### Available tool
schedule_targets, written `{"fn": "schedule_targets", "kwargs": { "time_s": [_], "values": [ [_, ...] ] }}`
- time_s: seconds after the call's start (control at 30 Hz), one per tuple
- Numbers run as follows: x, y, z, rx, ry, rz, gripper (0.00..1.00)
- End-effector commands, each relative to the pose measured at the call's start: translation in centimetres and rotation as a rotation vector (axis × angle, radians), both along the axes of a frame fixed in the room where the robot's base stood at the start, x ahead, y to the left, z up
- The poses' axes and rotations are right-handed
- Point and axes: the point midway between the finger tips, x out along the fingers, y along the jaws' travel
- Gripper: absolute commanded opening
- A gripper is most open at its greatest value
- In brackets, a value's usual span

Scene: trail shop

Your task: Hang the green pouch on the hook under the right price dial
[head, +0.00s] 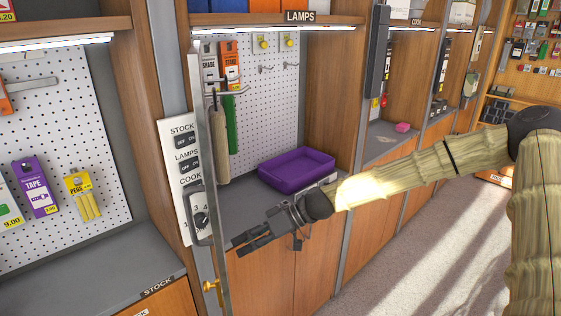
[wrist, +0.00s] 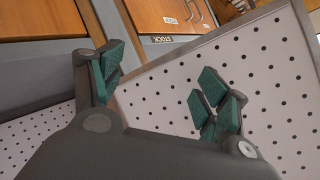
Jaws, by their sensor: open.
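Two yellow price dials are high on the pegboard of the LAMPS bay in the head view; the right price dial (head: 288,41) has a small bare metal hook (head: 291,67) under it. A long green item (head: 231,125), perhaps the green pouch, hangs beneath an orange card at the bay's left side, partly hidden by a beige item (head: 222,145). My gripper (head: 237,243) is open and empty, low in front of the bay and beside the edge-on panel. The wrist view shows its spread green-padded fingers (wrist: 160,85) with nothing between them.
A narrow upright panel (head: 206,150) with a brass knob (head: 210,287) stands edge-on left of my gripper. White pegboard (wrist: 250,75) fills much of the wrist view. A purple tray (head: 262,170) sits on the bay's counter. A switch plate (head: 178,165) is at left. The aisle floor is clear.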

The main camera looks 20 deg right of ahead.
Motion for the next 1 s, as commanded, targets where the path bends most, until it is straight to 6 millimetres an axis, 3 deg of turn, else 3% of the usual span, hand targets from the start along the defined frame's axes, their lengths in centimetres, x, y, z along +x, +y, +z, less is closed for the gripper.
{"fn": "schedule_targets", "kwargs": {
  "time_s": [0.03, 0.3, 0.5, 0.7, 1.0],
  "values": [
    [0.7, -0.5, 3.4, 0.036, -0.060, 0.015, 0.75],
    [1.4, -4.2, 20.0, 0.212, -0.429, 0.130, 0.75],
    [0.0, -7.6, 29.4, 0.297, -0.675, 0.190, 0.75],
    [-1.2, -9.5, 33.7, 0.334, -0.802, 0.218, 0.75],
    [-1.3, -8.6, 34.3, 0.340, -0.821, 0.225, 0.75]
  ]
}}
